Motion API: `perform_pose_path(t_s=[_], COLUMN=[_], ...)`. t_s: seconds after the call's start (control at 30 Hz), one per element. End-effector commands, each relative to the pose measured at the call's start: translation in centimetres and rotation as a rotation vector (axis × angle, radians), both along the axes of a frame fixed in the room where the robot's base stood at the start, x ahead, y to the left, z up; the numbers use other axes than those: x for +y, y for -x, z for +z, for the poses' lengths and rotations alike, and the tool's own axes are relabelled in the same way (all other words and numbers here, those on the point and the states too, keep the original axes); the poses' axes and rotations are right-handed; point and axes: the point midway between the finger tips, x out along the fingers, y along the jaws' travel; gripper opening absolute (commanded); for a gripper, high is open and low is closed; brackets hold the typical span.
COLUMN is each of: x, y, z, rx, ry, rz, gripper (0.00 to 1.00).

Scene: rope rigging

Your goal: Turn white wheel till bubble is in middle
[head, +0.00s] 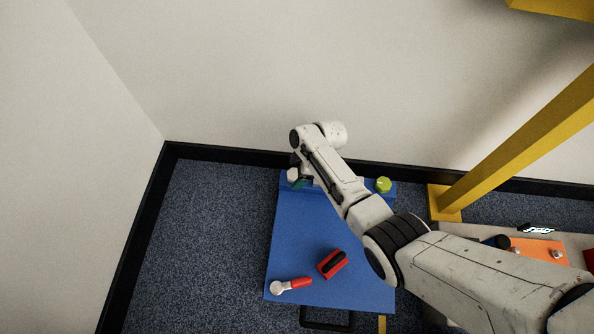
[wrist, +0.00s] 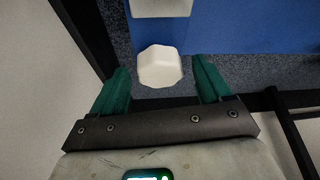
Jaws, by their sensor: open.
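The white wheel (wrist: 160,67), a faceted knob, shows in the wrist view between the two green fingers of my gripper (wrist: 162,78). The fingers are open, with a gap on each side of the wheel. In the head view the white wheel (head: 293,174) is at the back left corner of the blue table (head: 290,235), with my gripper (head: 301,183) beside it. A white block (wrist: 160,7) is partly cut off at the top of the wrist view. I cannot make out a bubble in either view.
A yellow-green knob (head: 383,185) is at the table's back right. A red and black block (head: 332,263) and a red-handled tool with a white end (head: 290,285) lie near the front. A wall is close behind; a yellow post (head: 510,145) stands right.

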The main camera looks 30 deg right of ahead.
Motion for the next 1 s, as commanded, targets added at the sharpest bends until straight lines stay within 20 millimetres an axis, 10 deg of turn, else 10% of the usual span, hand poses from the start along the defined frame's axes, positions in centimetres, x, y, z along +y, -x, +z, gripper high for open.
perform_pose_path(t_s=[1.0], x=[-3.8], y=[1.6], z=[10.0], rx=[0.0], ry=[0.0], rz=[0.0], gripper=[0.78])
